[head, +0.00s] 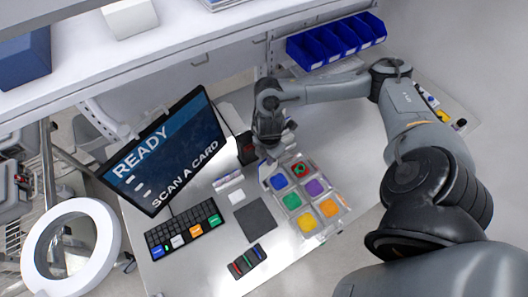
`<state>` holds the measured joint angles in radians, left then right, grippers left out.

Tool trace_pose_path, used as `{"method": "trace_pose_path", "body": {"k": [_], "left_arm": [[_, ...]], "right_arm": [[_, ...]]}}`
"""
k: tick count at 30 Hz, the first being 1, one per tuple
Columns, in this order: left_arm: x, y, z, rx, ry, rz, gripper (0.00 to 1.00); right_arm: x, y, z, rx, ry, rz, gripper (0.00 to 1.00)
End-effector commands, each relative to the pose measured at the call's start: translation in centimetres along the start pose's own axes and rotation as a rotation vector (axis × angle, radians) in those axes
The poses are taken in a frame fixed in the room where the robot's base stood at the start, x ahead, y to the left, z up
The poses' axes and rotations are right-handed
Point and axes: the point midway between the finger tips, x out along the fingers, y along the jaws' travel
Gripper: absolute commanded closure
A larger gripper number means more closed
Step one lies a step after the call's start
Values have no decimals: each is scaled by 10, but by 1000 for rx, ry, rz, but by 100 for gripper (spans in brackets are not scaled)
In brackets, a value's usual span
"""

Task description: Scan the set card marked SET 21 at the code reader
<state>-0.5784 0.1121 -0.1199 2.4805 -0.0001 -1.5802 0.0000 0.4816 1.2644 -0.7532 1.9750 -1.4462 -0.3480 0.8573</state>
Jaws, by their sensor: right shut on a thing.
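My right gripper (270,150) points down at the back of the bench, just right of a small dark box with a red face (246,149), which looks like the code reader. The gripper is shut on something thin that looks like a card. The wrist mostly hides it, and I cannot read a SET 21 mark. I cannot tell whether it touches the reader. A small rack with pale cards (228,181) stands in front of the reader. The monitor (165,150) reads READY, SCAN A CARD. My left gripper is not in view.
A tray (322,191) with several coloured compartments lies right of the rack. Blue bins (336,42) hang at the back.

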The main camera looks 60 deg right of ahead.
Motion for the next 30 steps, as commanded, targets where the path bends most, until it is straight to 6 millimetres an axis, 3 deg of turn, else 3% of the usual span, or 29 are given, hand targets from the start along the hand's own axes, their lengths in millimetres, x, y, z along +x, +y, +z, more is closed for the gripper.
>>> {"method": "trace_pose_path", "body": {"k": [8,23,30], "left_arm": [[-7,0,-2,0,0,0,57],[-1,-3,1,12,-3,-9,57],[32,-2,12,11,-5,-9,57]], "right_arm": [[6,-6,5,1,0,-2,100],[53,19,12,3,-1,-3,100],[79,32,16,1,-2,0,100]]}}
